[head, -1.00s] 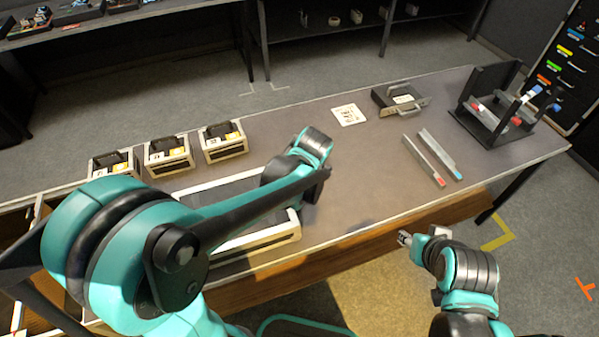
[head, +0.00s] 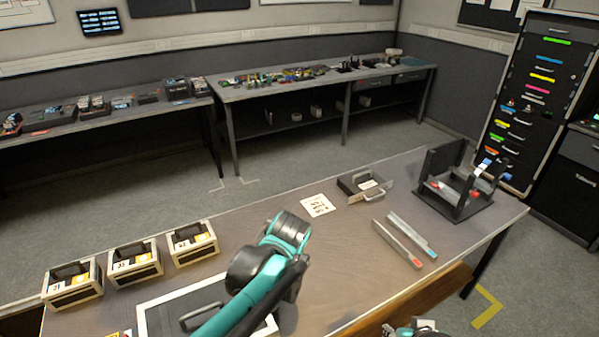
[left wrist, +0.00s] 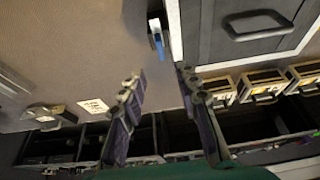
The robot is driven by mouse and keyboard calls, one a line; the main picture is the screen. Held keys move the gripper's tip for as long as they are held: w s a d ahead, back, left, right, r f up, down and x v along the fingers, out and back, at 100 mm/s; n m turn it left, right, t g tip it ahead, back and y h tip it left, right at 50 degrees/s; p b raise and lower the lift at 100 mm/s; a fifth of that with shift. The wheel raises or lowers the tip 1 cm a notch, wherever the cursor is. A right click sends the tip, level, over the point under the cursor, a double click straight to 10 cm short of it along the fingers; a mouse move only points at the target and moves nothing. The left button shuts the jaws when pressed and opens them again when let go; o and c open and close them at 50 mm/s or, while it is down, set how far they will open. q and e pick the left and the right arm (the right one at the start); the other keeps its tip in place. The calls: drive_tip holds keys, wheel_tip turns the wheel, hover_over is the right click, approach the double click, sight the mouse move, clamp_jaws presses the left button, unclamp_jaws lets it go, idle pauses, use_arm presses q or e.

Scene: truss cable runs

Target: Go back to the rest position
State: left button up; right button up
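My left arm reaches in from the bottom over the framed black panel in the head view. Its fingers are hidden there. In the left wrist view my left gripper (left wrist: 162,76) has its two fingers spread, with nothing between them. A small blue-tipped grey piece (left wrist: 156,38) lies beyond the fingertips, beside the white-framed black panel (left wrist: 250,32) with a handle. The panel also shows in the head view (head: 152,312). My right gripper (head: 410,328) is only partly visible at the bottom edge of the head view, off the table's front edge. Its fingers cannot be made out.
Three labelled boxes (head: 134,263) line the table's left. A white card (head: 318,205), a black handled box (head: 362,187), two grey bars (head: 405,242) with red and blue ends, and a black stand (head: 455,190) lie further right. The table's middle is clear. Shelves and a drawer cabinet (head: 535,90) stand behind.

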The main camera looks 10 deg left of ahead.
use_arm(q)
drive_tip(key=s+a+m+t+h, duration=0.1)
drive_tip(key=s+a+m, duration=0.2)
drive_tip(key=s, duration=0.3)
drive_tip(key=s+a+m+t+h, duration=0.1)
drive_tip(key=s+a+m+t, duration=0.1)
drive_tip(key=s, duration=0.5)
drive_tip(key=shift+a+m+t+h, duration=0.3)
drive_tip(key=shift+a+m, duration=0.25)
drive_tip(key=shift+m, duration=0.45)
